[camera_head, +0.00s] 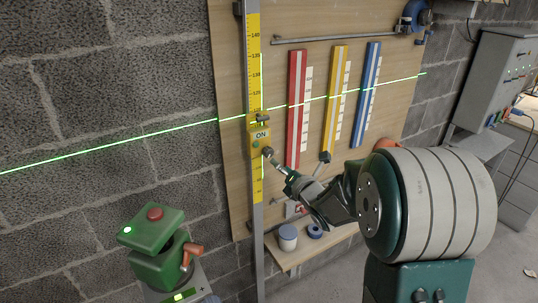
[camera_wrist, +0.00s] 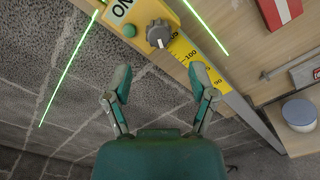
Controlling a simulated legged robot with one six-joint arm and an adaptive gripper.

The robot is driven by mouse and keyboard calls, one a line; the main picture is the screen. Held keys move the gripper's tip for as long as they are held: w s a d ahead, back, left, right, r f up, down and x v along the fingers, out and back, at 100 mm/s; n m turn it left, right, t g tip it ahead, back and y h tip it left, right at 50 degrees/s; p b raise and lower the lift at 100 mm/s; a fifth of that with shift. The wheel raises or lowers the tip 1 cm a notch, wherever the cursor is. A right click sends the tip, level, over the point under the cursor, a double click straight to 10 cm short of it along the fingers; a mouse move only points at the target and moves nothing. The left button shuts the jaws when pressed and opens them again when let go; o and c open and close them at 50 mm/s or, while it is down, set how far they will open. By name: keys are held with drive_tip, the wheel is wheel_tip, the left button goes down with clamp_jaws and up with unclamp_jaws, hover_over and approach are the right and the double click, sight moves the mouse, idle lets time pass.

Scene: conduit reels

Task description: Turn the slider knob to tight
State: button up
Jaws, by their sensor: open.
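The slider (camera_head: 260,140) is a yellow block with an "ON" label, on a tall vertical rail with a yellow scale. Its dark knob (camera_head: 267,152) sticks out at the block's lower right. In the wrist view the ribbed grey knob (camera_wrist: 158,33) has a pale pointer mark, and the slider (camera_wrist: 135,12) shows a green button. My gripper (camera_wrist: 160,82) is open and empty, its two green fingers apart, with the knob ahead of the gap. In the head view my gripper (camera_head: 281,167) is close to the knob at its lower right. I cannot read a tight mark.
Red (camera_head: 297,108), yellow (camera_head: 334,100) and blue (camera_head: 366,95) strips hang on the wooden board (camera_head: 230,130). A green laser line crosses it, coming from the left wall. A green device (camera_head: 155,235) stands at lower left. A lidded pot (camera_head: 287,238) sits on a shelf below.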

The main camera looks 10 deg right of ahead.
sight(270, 155)
drive_tip(key=x, duration=0.7)
clamp_jaws()
